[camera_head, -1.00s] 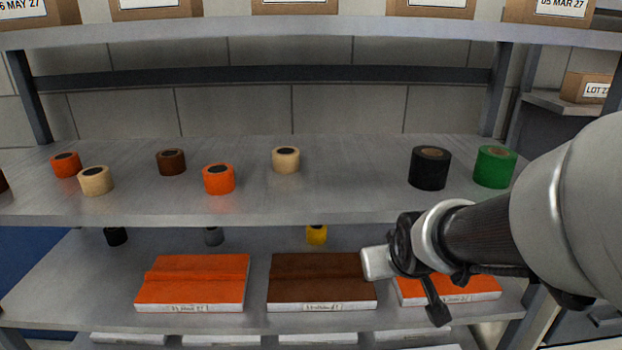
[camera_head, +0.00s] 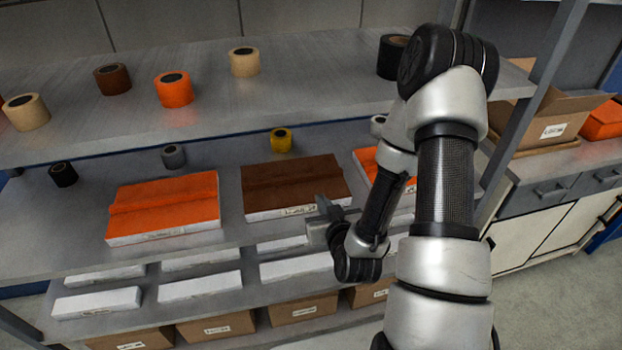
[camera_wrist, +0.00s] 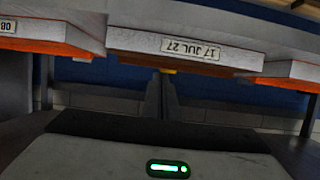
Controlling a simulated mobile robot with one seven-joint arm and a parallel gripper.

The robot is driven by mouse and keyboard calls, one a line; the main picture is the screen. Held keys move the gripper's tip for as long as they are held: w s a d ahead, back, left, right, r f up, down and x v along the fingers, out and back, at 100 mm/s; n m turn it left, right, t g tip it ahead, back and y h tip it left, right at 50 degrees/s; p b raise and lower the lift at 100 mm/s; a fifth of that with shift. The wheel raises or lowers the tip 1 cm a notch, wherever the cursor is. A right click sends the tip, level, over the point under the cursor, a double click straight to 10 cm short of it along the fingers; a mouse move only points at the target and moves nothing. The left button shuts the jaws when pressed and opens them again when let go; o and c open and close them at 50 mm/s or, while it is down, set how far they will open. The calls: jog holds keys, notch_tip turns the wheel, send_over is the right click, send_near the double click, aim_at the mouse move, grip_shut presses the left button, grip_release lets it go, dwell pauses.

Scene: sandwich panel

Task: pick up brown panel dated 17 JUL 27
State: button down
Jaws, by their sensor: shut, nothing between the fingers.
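The brown panel (camera_head: 292,182) lies flat on the middle shelf, between two orange panels. Its white front edge faces out and bears a label too small to read in the head view. In the wrist view, which is upside down, the middle panel (camera_wrist: 130,40) has a label reading 17 JUL 27. My gripper (camera_head: 324,210) is at the right part of the brown panel's front edge, shut and empty. Its narrow fingers (camera_wrist: 160,90) point toward the panel's front in the wrist view. Whether they touch it I cannot tell.
An orange panel (camera_head: 165,207) lies left of the brown one, and another (camera_head: 368,162) lies right, partly behind my arm. Tape rolls stand behind and on the shelf above (camera_head: 300,85). White panels (camera_head: 200,283) and cardboard boxes (camera_head: 217,327) fill the levels below.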

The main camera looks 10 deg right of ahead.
jog(key=b+x, duration=0.2)
jog(key=b, duration=0.2)
jog(key=shift+s+b, duration=0.1)
jog(key=shift+b, duration=0.2)
send_near(308, 173)
jog(key=w, duration=0.5)
jog(key=shift+w, duration=0.3)
jog(key=shift+w+f+b, duration=0.1)
jog(key=shift+f+b, duration=0.4)
jog(key=shift+f, duration=0.4)
